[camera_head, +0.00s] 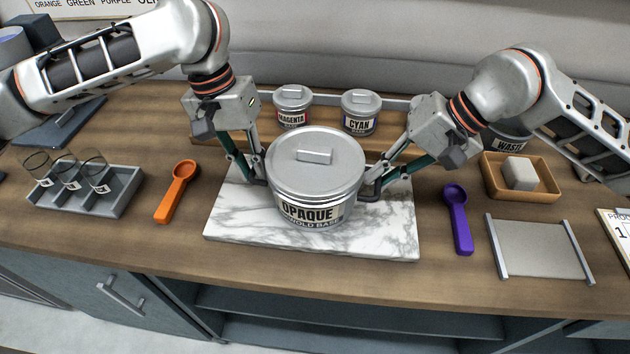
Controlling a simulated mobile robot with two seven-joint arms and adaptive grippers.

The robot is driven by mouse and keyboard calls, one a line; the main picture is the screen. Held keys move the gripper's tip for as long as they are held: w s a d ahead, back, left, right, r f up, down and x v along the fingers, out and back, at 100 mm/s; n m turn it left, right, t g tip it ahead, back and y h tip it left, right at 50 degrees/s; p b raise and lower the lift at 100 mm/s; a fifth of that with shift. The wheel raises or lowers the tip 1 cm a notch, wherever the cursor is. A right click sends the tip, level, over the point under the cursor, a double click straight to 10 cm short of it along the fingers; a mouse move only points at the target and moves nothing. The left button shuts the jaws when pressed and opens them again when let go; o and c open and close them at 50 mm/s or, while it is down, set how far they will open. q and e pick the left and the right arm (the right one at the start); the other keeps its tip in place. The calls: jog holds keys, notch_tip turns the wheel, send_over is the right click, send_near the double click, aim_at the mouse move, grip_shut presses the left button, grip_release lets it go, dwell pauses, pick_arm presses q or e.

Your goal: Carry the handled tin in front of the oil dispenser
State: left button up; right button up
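The handled tin (315,184) is a large grey lidded pot labelled "OPAQUE", with a dark handle on each side. It is upright over the white marble slab (235,215) in the middle of the counter; whether its base touches the slab is hard to tell. My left gripper (257,175) has its fingers closed together at the tin's left handle. My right gripper (377,184) has its fingers closed together at the right handle. The fingertips are partly hidden at the handles. I cannot identify an oil dispenser in this view.
Small tins labelled magenta (292,106) and cyan (361,112) stand behind. An orange scoop (176,192) and a grey tray (118,200) with glasses lie left. A purple scoop (458,220), a tan tray (530,192) with a white block, and a flat grey panel (540,250) lie right.

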pick_arm(q)
jog(key=shift+d+f, duration=0.15)
jog(key=shift+f, duration=0.5)
pick_arm(e)
jog(key=shift+a+f, duration=0.4)
jog(key=shift+f, duration=0.2)
pick_arm(q)
grip_shut()
pick_arm(e)
grip_shut()
pick_arm(q)
jog(key=shift+r, duration=0.15)
pick_arm(e)
jog(key=shift+w+r, duration=0.1)
jog(key=shift+r, duration=0.1)
